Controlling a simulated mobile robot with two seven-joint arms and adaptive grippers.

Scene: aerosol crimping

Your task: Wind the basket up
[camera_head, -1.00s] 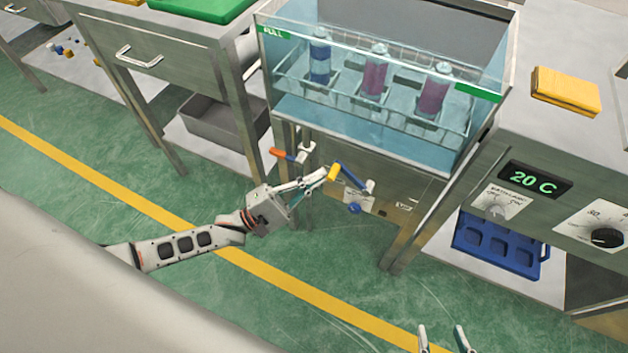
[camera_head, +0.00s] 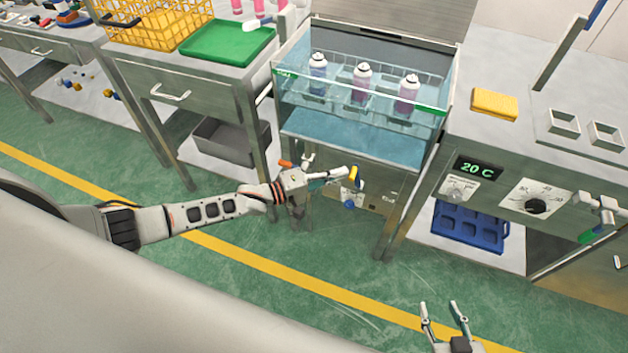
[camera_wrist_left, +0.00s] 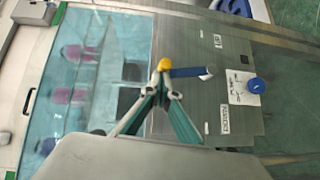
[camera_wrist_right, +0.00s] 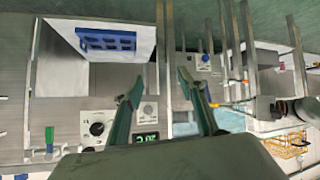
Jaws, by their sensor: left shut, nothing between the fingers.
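The basket (camera_head: 398,118) hangs in the glass tank (camera_head: 300,108) and holds three cans (camera_head: 361,84) upright, with their upper parts near the tank's rim. A crank with a yellow knob (camera_head: 354,174) sticks out from the steel front below the tank. In the left wrist view the yellow knob (camera_wrist_left: 165,64) and blue crank arm (camera_wrist_left: 188,72) show clearly. My left gripper (camera_head: 343,173) is shut with its fingertips right at the knob; whether they touch it I cannot tell. My right gripper (camera_head: 443,306) is open and empty, low over the floor at right.
A steel counter with a yellow sponge (camera_head: 495,104) and a 20 C display (camera_head: 478,168) stands at right, with a blue tray (camera_head: 470,228) on its lower shelf. A green tray (camera_head: 228,43) and yellow wire basket (camera_head: 150,22) are at left. The floor in front is open.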

